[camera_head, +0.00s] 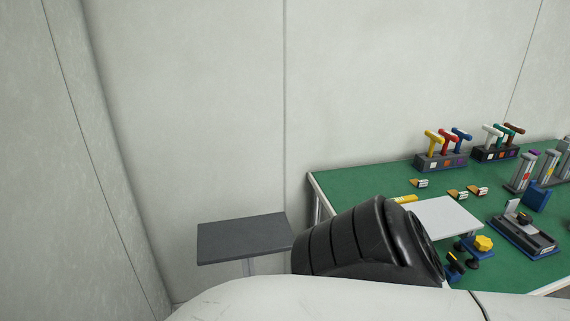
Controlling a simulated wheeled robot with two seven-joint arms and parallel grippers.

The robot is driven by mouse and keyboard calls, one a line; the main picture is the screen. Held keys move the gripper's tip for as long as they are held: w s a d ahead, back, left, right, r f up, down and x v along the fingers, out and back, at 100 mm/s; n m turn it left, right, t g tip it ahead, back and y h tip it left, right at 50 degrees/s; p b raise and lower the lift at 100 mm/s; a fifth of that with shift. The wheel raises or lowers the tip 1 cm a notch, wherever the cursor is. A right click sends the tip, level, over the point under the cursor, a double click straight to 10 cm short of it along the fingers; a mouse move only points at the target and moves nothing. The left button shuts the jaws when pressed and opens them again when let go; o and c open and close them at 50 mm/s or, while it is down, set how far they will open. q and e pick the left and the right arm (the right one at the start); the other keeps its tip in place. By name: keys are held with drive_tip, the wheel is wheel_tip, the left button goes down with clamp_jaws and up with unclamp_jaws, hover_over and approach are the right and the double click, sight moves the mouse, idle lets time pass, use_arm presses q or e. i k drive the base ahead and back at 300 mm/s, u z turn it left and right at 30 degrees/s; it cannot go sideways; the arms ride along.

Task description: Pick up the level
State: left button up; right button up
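A small yellow bar (404,199), which looks like the level, lies on the green table (365,190) at the left edge of a pale grey plate (442,216). Its near end may be hidden behind the black ribbed part of my arm, which fills the lower middle of the view. Neither of my grippers shows in the head view.
Racks of coloured T-handles (441,162) (495,153) stand at the table's back. Small wood-and-grey blocks (419,183) lie before them. Yellow-knobbed clamps (483,243) and a grey fixture (522,236) stand right. A dark side table (243,239) stands left.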

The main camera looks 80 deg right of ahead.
sight(403, 200)
drive_tip(key=z, duration=2.25)
